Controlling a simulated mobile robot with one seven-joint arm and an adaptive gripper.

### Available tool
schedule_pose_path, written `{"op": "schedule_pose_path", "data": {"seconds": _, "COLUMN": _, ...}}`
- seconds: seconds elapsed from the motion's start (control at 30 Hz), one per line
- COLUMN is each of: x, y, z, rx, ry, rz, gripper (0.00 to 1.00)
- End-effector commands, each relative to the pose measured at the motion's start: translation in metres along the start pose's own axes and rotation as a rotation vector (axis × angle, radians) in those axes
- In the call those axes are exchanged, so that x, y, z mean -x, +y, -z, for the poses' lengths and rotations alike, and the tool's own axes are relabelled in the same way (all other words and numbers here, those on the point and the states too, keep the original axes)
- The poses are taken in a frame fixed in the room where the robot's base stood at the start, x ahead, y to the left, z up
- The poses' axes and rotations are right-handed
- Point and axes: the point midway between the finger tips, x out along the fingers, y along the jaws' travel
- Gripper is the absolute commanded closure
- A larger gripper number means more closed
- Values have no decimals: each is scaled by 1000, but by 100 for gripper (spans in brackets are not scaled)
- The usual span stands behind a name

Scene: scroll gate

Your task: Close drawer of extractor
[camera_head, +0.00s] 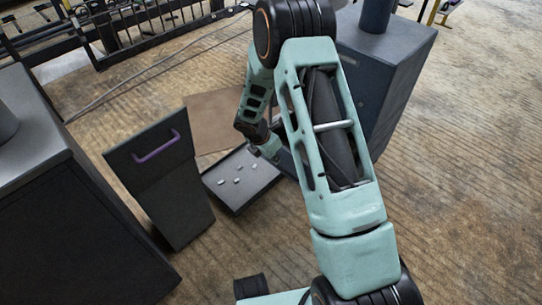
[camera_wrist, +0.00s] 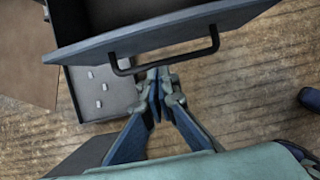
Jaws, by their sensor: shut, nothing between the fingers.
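The right-hand extractor is a dark blue-grey cabinet (camera_head: 385,75) with a round pipe on top, partly hidden by my arm. In the wrist view a blue-grey drawer front (camera_wrist: 190,32) with a black bar handle (camera_wrist: 165,67) crosses the top, with a dark drawer interior (camera_wrist: 125,12) behind it, so this drawer stands open. My gripper (camera_wrist: 158,76) is shut and empty, its fingertips at the handle; I cannot tell whether they touch it. In the head view my gripper (camera_head: 268,150) is low beside that cabinet, partly hidden by my arm.
A dark tray (camera_head: 226,205) with several small white pieces lies low near my gripper, by a brown sheet (camera_head: 215,112). At left stand another dark cabinet (camera_head: 70,235) and a panel with a purple handle (camera_head: 155,147). The wooden floor at right is clear.

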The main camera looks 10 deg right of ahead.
Motion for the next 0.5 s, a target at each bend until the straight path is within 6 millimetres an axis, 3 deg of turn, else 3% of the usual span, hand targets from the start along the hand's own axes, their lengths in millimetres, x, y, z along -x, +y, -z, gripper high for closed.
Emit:
{"op": "schedule_pose_path", "data": {"seconds": 0.03, "x": -15, "y": -1, "z": 1, "rx": -2, "ry": 0, "rz": 2, "gripper": 100}}
{"op": "schedule_pose_path", "data": {"seconds": 0.2, "x": -17, "y": 0, "z": -26, "rx": -5, "ry": -1, "rz": 0, "gripper": 100}}
{"op": "schedule_pose_path", "data": {"seconds": 0.5, "x": -21, "y": 0, "z": -38, "rx": -2, "ry": 0, "rz": 0, "gripper": 100}}
